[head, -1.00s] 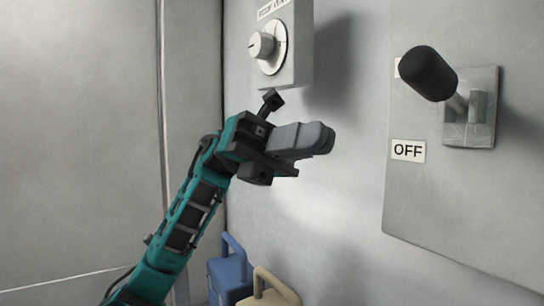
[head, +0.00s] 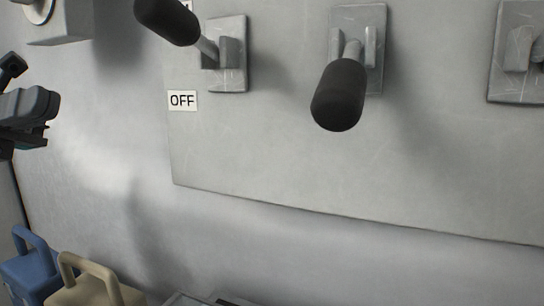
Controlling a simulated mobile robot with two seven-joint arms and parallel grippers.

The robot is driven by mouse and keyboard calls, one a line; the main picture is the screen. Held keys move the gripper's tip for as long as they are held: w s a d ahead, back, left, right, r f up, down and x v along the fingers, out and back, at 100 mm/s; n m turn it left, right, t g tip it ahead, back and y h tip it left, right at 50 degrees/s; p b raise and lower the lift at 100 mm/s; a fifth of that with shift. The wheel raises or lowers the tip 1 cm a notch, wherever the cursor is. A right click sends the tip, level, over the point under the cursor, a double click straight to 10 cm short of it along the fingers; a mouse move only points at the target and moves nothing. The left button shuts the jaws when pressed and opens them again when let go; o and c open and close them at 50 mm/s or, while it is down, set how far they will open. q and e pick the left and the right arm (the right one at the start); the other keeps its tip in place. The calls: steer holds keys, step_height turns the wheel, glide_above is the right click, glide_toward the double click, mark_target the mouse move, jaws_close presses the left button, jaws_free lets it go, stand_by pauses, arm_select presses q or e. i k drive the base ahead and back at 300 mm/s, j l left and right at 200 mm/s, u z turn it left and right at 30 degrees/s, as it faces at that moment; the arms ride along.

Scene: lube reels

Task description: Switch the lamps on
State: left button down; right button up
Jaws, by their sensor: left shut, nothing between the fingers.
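Lever switches sit on a grey wall panel (head: 270,160). The left lever (head: 168,20) has a black grip that points up and out to the left, partly cut by the top edge. The middle lever (head: 338,95) has its black grip hanging down. A third switch plate (head: 515,55) is cut by the right edge, and its grip is out of view. An "OFF" label (head: 183,100) is below and left of the left lever. My left gripper (head: 48,115) is shut and empty at the left edge, apart from the levers. My right gripper is not in view. No lamps show.
A grey box (head: 62,22) with a partly cut dial is at the top left. A blue can (head: 28,270) and a beige can (head: 90,285) stand at the bottom left. The wall below the panel is clear.

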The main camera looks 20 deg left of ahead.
mark_target(171, 19)
steer(key=k+l, duration=0.25)
steer(key=k, duration=0.25)
steer(key=k+l, duration=0.2)
steer(key=k, duration=0.25)
steer(key=k+l, duration=0.25)
steer(key=k, duration=0.25)
